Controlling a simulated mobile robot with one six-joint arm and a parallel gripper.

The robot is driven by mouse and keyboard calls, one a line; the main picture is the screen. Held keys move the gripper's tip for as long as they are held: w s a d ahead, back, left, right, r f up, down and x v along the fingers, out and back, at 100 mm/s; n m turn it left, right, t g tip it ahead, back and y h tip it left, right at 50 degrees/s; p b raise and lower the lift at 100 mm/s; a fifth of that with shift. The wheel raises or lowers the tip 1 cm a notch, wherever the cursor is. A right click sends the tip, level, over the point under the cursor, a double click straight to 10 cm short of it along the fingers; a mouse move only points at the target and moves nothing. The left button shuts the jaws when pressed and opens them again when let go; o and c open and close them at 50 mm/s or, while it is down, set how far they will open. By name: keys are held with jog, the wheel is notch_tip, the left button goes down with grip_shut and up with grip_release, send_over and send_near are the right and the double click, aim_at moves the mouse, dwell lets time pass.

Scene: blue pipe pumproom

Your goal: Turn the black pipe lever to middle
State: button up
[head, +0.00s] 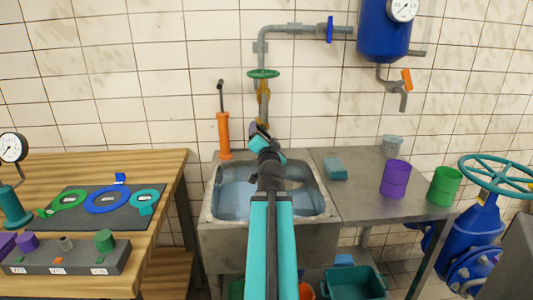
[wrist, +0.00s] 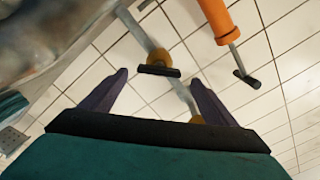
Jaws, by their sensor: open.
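The black pipe lever (wrist: 159,71) shows in the wrist view as a short dark bar at a brass fitting (wrist: 158,57) on the grey pipe. It lies at an angle across the pipe line. My gripper (wrist: 158,78) is open, with its purple fingers to either side of the lever in the picture. Whether the lever is between the fingertips or just beyond them, I cannot tell. In the head view, my gripper (head: 258,130) is in front of the lower pipe above the sink, and I cannot make out the lever there.
An orange hand pump (head: 224,134) stands left of the pipe. A green handwheel (head: 263,73) sits higher on the pipe. The sink (head: 213,200) is below my arm. A sponge (head: 335,169), a purple cup (head: 395,179) and a green cup (head: 443,186) stand on the right counter.

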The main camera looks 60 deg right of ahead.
jog(key=shift+s+a+f+b, duration=0.15)
jog(key=shift+a+b, duration=0.3)
jog(key=shift+b, duration=2.55)
jog(key=b+v, duration=0.1)
jog(key=b, duration=0.5)
jog(key=shift+s+a, duration=0.2)
jog(key=shift+s, duration=0.2)
jog(key=b+v, duration=0.5)
jog(key=b, duration=0.1)
jog(key=shift+s+a, duration=0.1)
jog(key=shift+a, duration=0.05)
